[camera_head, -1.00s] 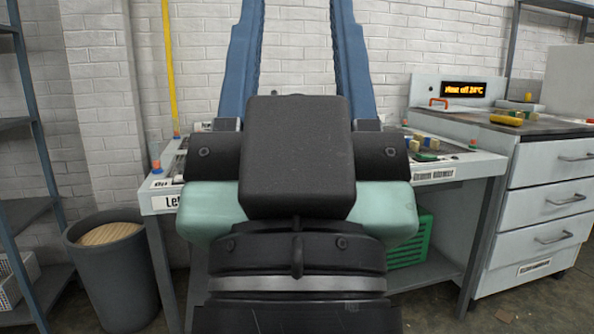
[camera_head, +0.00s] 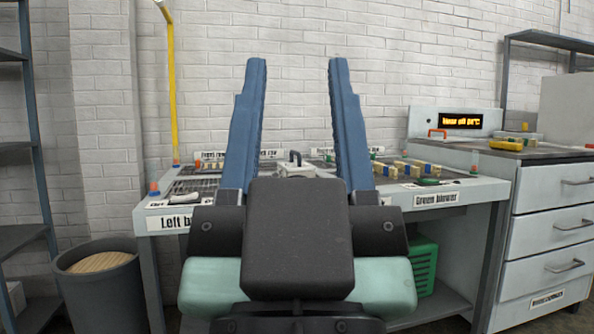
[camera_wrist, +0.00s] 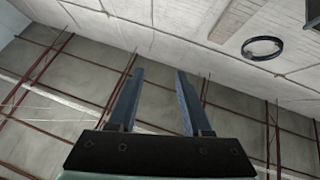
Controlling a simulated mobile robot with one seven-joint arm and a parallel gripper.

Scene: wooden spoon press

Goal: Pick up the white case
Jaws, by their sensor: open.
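A white case (camera_head: 296,169) with a dark handle on top stands on the workbench, seen between my gripper's fingers in the head view. Its lower part is hidden behind my gripper. My gripper (camera_head: 297,62) is open and empty, with two long blue fingers pointing up in front of the bench. In the wrist view the fingers (camera_wrist: 158,72) are apart against the ceiling, with nothing between them, and the case does not show.
The workbench (camera_head: 470,190) carries small yellow-and-blue blocks (camera_head: 421,166) at right and a grille at left. A drawer cabinet (camera_head: 550,201) adjoins it at right. A bin (camera_head: 100,290) stands at left, a green crate (camera_head: 424,268) below. A yellow post (camera_head: 172,90) rises at the back left.

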